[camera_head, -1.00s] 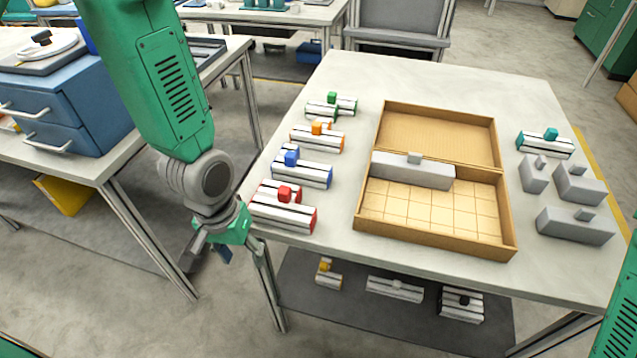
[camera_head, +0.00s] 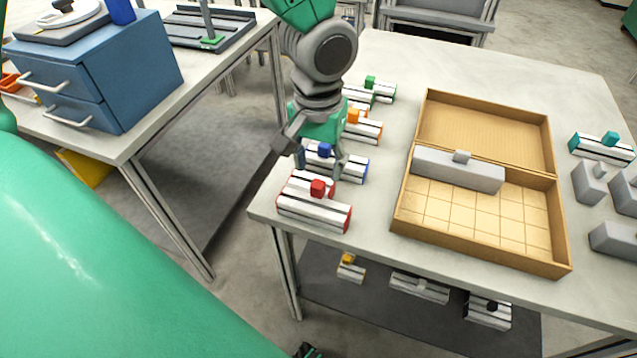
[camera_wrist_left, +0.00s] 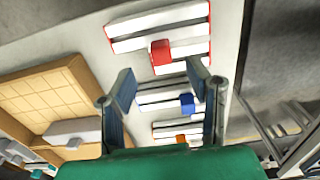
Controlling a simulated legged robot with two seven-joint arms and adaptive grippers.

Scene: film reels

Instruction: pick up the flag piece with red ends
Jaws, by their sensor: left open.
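The flag piece with red ends (camera_head: 312,210) lies at the table's near left corner, with white and dark stripes and a red knob on top. It also shows at the top of the left wrist view (camera_wrist_left: 155,28). My left gripper (camera_head: 318,168) is open and empty, just behind the piece in the head view and above the blue-ended piece (camera_head: 350,167). In the wrist view its two fingers (camera_wrist_left: 160,78) stand apart, with the red knob just beyond the tips. The gripper partly covers the back of the red and blue pieces. My right gripper is not in view.
Orange-ended (camera_head: 366,131) and green-ended (camera_head: 381,92) pieces lie farther back in the row. An open wooden box (camera_head: 405,215) holding a grey block (camera_head: 455,173) stands to the right. A teal-ended piece (camera_head: 600,148) and grey blocks lie at the far right.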

